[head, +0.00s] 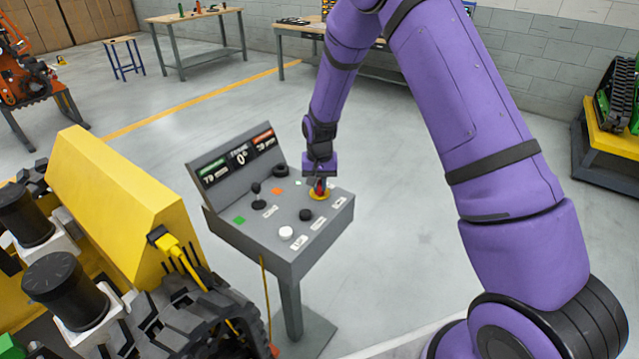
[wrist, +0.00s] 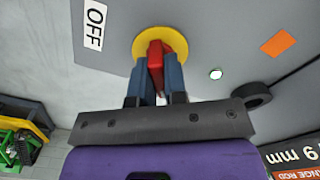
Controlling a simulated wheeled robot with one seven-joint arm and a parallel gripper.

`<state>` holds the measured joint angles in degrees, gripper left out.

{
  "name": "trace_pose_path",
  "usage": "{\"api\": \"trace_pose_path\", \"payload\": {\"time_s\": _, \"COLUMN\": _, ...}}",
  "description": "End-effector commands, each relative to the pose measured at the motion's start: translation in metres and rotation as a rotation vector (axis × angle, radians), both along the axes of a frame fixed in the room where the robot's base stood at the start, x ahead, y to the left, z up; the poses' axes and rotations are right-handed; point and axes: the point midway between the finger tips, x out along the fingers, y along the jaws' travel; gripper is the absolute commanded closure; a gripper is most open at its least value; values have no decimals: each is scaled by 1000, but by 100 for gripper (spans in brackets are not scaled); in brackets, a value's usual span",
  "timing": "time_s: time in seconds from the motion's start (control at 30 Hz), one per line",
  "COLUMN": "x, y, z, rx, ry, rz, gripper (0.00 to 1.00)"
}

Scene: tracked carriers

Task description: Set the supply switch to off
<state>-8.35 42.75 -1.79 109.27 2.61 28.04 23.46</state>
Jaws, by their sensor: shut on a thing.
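The supply switch is a red handle (wrist: 156,58) on a round yellow plate (wrist: 172,34), set in the top of a grey control console (head: 262,238). In the head view the yellow plate (head: 319,195) is partly hidden under my gripper (head: 319,184). In the wrist view my gripper (wrist: 155,76) has its two blue fingers shut on the red handle. A white OFF label (wrist: 94,25) lies to the left of the plate in the wrist view. The handle's exact setting is hard to tell.
The console also carries a black lever (head: 257,196), a white button (head: 286,232), a black knob (head: 306,214) and an upright display (head: 240,158). A yellow tracked carrier (head: 120,200) stands close on the left. Open floor (head: 420,255) lies right of the console.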

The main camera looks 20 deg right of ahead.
Motion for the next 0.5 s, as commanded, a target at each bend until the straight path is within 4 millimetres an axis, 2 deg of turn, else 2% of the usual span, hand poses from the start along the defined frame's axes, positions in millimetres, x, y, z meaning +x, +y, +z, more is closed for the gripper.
{"api": "trace_pose_path", "payload": {"time_s": 0.5, "x": 1, "y": 0, "z": 1, "rx": 1, "ry": -2, "rz": 491, "gripper": 100}}
